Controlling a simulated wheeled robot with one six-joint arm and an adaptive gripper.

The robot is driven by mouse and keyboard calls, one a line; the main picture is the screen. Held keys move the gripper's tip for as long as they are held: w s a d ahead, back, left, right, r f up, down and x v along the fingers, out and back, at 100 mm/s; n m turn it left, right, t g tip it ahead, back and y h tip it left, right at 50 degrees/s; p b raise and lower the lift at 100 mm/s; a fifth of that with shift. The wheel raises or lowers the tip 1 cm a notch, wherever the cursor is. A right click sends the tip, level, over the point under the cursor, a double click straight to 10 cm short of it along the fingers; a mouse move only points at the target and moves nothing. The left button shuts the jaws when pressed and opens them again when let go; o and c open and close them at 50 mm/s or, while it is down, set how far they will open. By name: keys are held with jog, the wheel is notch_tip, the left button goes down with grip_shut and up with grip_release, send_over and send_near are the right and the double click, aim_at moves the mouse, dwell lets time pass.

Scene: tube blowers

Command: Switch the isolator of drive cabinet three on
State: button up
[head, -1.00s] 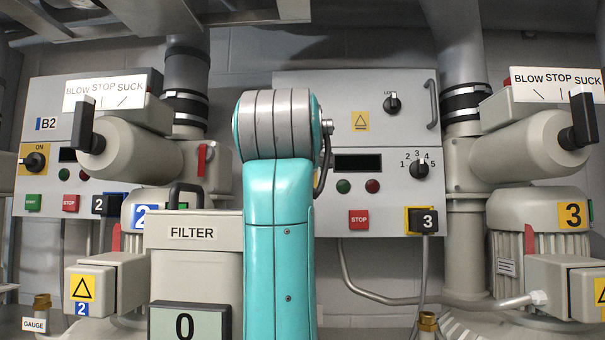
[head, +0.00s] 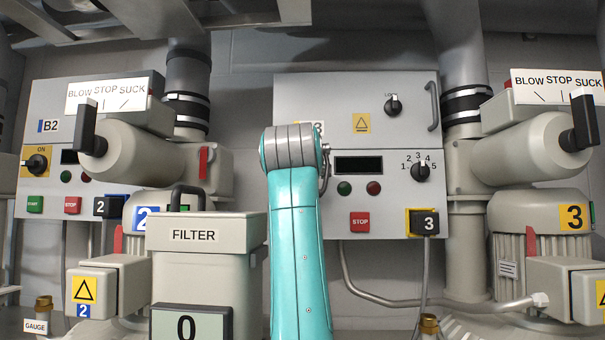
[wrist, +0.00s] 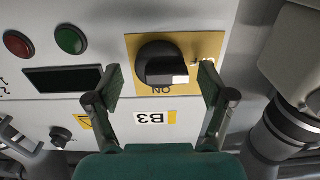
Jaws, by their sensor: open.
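Drive cabinet three (head: 300,100) is the grey panel in the middle of the head view. My arm stands in front of its left part and hides its isolator there. In the wrist view, which is upside down, the isolator (wrist: 162,62) is a black knob on a yellow plate above the B3 label (wrist: 154,118). Its grip bar seems to lie crosswise. ON reads just below it; lettering at its right is partly covered by a finger. My gripper (wrist: 160,80) is open, with one finger on each side of the knob; contact is not visible.
Red and green lamps (wrist: 70,40) and a dark display (wrist: 62,80) are left of the isolator in the wrist view. A pipe (wrist: 290,125) stands at the right. The filter box (head: 195,232) is beside my arm in the head view.

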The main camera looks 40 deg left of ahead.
jog(key=c, duration=1.2)
jog(key=shift+o, duration=0.2)
jog(key=shift+m, duration=9)
